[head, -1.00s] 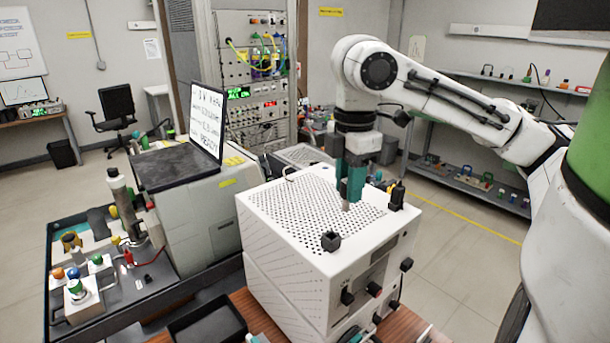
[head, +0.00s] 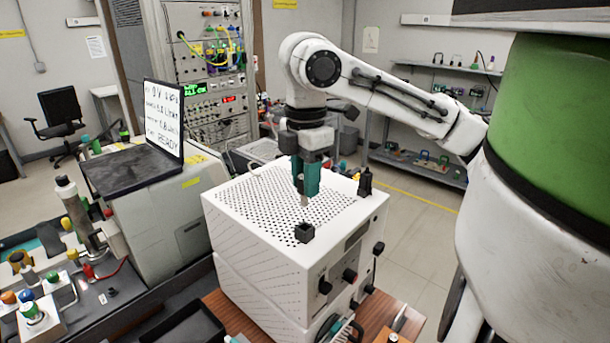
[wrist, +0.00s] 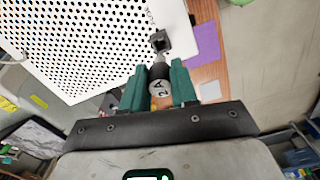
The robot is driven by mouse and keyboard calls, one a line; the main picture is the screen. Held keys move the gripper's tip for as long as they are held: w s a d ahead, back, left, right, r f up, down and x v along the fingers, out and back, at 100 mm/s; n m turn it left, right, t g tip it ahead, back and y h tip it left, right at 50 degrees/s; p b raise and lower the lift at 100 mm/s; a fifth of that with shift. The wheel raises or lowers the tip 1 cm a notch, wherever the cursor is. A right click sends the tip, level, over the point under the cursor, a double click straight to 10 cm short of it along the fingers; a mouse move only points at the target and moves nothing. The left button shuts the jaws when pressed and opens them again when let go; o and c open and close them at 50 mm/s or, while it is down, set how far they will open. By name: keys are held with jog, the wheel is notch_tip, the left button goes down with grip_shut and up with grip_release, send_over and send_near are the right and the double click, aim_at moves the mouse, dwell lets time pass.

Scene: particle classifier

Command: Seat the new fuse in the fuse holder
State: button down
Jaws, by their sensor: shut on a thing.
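My gripper (head: 305,190) points down over the perforated top of the white instrument box, its green fingers shut on the fuse. The fuse (wrist: 158,87) shows its dark end marked "2 A" between the fingers in the wrist view; in the head view its grey tip (head: 304,201) shows below them. The small black square fuse holder (head: 304,232) stands near the front edge of the box top. It also shows in the wrist view (wrist: 160,42), just beyond the fuse. The fuse appears apart from the holder, above or behind it; the exact gap is unclear.
The white box (head: 260,235) has black knobs on its front. A black upright part (head: 365,182) stands at its right back corner. A laptop (head: 150,135) sits on a case to the left. A black tray (head: 185,325) lies in front.

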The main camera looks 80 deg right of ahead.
aim_at(306, 205)
jog(key=shift+f+b, duration=1.2)
jog(key=shift+f, duration=0.85)
jog(key=shift+f+b, duration=1)
jog(key=shift+f, duration=1.1)
dwell(0.7)
jog(key=c, duration=0.8)
grip_release()
jog(key=shift+r, duration=0.1)
notch_tip(306, 205, up, 11)
jog(key=shift+f, duration=0.15)
